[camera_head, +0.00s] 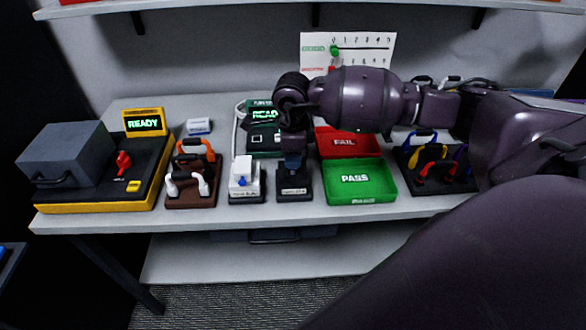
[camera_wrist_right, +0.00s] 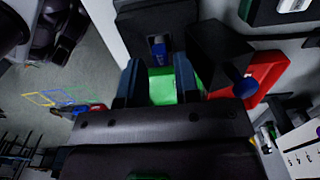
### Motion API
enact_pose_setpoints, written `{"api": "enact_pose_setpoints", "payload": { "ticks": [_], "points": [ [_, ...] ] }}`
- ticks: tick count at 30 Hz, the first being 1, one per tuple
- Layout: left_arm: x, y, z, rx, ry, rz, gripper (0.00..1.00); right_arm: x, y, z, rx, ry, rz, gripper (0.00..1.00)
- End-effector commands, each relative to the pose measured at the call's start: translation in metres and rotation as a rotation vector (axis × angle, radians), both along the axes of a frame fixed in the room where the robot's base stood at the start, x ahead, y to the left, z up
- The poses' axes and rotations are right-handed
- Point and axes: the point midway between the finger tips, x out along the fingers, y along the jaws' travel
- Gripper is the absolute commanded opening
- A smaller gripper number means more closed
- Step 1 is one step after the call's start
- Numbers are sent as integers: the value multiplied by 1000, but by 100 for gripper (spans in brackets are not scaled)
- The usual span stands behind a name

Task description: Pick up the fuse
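My right gripper (camera_wrist_right: 157,82) is seen in the right wrist view with its two dark fingers apart and a gap between them. In the head view the right gripper (camera_head: 293,148) hangs pointing down over a small dark stand (camera_head: 294,194). A small blue piece (camera_wrist_right: 158,48), which may be the fuse, shows against a black block (camera_wrist_right: 152,22) beyond the fingertips. I cannot tell whether the fingers touch it. In the head view the gripper hides the top of the stand. My left gripper is not in view.
A green PASS tray (camera_head: 361,193) and red FAIL tray (camera_head: 344,143) lie right of the stand. A white block (camera_head: 243,178) on a black base stands left. Racks of coloured cables, a READY tester (camera_head: 262,142) and a yellow-edged machine (camera_head: 95,204) crowd the table.

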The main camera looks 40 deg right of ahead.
Motion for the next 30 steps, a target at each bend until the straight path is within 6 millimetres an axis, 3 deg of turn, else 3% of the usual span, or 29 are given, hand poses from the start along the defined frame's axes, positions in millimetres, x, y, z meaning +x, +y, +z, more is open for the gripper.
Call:
{"api": "enact_pose_setpoints", "payload": {
  "ticks": [6, 13, 20, 30],
  "points": [
    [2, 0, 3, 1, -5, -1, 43, -1, -1, -29, 1, 2, -1, 30],
    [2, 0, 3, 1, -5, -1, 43, -1, -1, -31, 1, -1, 0, 30],
    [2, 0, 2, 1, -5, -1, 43, -1, -1, -31, 1, -1, 0, 0],
    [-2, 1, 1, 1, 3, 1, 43, 0, -1, -27, 0, -1, 0, 0]
  ]
}}
